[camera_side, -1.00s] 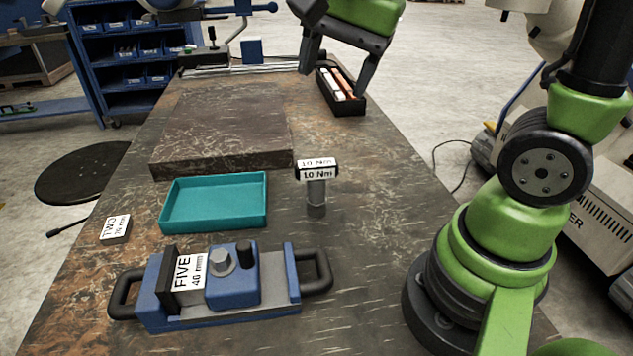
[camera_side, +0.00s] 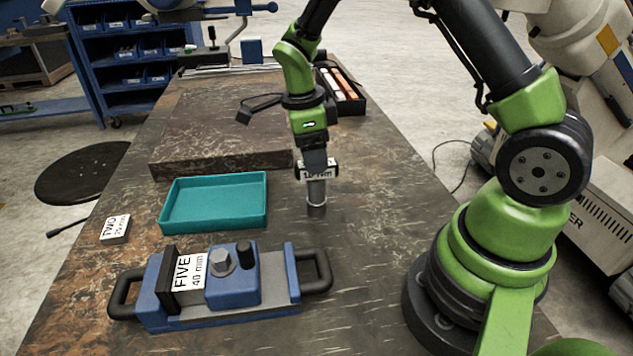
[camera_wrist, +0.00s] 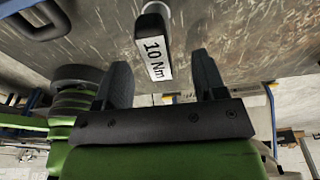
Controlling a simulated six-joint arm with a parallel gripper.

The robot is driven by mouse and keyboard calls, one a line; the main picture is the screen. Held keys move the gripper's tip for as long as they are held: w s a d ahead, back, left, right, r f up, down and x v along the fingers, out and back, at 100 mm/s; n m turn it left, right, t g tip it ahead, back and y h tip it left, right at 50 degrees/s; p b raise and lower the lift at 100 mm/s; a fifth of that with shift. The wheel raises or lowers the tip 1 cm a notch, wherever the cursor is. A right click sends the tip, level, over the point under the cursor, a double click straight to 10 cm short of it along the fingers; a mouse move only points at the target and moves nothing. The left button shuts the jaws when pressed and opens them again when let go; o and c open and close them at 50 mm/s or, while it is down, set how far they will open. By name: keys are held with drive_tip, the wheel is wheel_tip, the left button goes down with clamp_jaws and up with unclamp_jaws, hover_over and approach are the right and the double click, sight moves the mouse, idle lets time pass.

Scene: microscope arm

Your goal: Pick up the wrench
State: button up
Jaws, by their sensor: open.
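The wrench (camera_side: 317,190) stands upright on the bench in the side view, a grey round shaft with a black T-shaped head labelled 10 Nm. Its head also shows in the wrist view (camera_wrist: 154,52), near the space between my fingertips. My gripper (camera_side: 316,160) points down just over the wrench head and partly covers it in the side view. In the wrist view my gripper (camera_wrist: 163,62) has its two black fingers wide apart, with the label between or just beyond their tips. I cannot tell whether either finger touches it.
A teal tray (camera_side: 214,228) lies left of the wrench. A blue fixture labelled FIVE (camera_side: 235,285) is in front. A dark stone slab (camera_side: 200,135) and a black box of coloured bars (camera_side: 345,92) are behind. A small block labelled TWO (camera_side: 115,229) sits far left.

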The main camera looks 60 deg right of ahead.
drive_tip(key=f, duration=0.5)
drive_tip(key=shift+s+d, duration=0.15)
drive_tip(key=shift+s, duration=0.25)
drive_tip(key=shift+r, duration=0.1)
clamp_jaws()
wheel_tip(320, 180, up, 8)
drive_tip(key=shift+f, duration=0.1)
drive_tip(key=shift+w+a+r, duration=0.15)
drive_tip(key=shift+a+r, duration=0.15)
drive_tip(key=shift+r, duration=0.25)
drive_tip(key=shift+w+a+r, duration=0.15)
drive_tip(key=shift+a+r, duration=0.15)
drive_tip(key=shift+r, duration=0.25)
drive_tip(key=a+r+n, duration=0.1)
drive_tip(key=a+r, duration=0.2)
drive_tip(key=a, duration=0.8)
drive_tip(key=a+r+n, duration=0.1)
drive_tip(key=a+r, duration=0.2)
drive_tip(key=a, duration=0.7)
drive_tip(key=shift+s+a, duration=0.3)
drive_tip(key=shift+a, duration=0.1)
